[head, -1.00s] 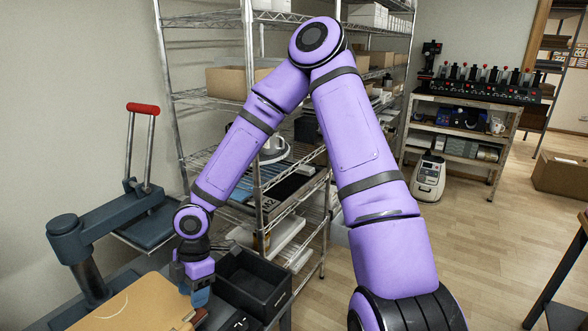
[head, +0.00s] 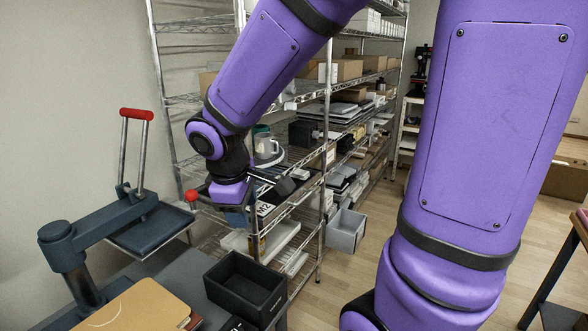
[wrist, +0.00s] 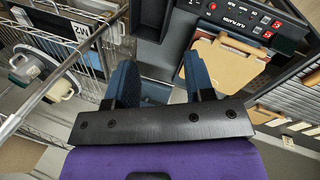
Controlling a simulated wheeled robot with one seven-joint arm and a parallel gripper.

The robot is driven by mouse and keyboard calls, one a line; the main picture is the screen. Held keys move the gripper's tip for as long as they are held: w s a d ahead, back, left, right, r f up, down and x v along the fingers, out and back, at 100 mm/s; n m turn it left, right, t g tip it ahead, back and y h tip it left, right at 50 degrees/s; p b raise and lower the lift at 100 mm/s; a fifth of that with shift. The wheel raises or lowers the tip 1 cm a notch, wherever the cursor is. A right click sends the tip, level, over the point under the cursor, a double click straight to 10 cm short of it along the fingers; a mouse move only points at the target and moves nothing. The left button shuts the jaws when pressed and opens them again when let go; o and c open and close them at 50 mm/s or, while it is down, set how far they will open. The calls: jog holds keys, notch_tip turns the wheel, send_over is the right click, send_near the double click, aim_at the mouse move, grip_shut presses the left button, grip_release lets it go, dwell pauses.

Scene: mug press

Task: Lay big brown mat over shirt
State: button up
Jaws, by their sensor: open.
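A tan-brown mat (head: 135,306) lies flat at the bottom left of the head view, cut off by the lower edge. Darker layers show under its right edge; I cannot tell whether a shirt is among them. The wrist view shows the tan mat (wrist: 228,68) beside the press control panel (wrist: 245,20). My gripper (wrist: 163,78) is open and empty, its two blue fingers apart. In the head view my gripper (head: 238,216) is raised, above and to the right of the mat, in front of the rack.
The press (head: 70,245) with its red-handled lever (head: 136,115) stands at the left. An open black bin (head: 246,288) sits right of the mat. A wire rack (head: 325,150) with boxes and mugs stands behind. A grey bin (head: 345,230) juts from it.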

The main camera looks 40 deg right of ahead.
jog(key=s+d+r+m+t+y, duration=0.1)
jog(key=s+r+m+t+y, duration=0.2)
jog(key=s+r+m, duration=0.4)
jog(key=s+r, duration=0.4)
jog(key=s, duration=0.2)
jog(key=shift+d+r+m, duration=0.3)
jog(key=shift+d+r, duration=0.1)
dwell(1.5)
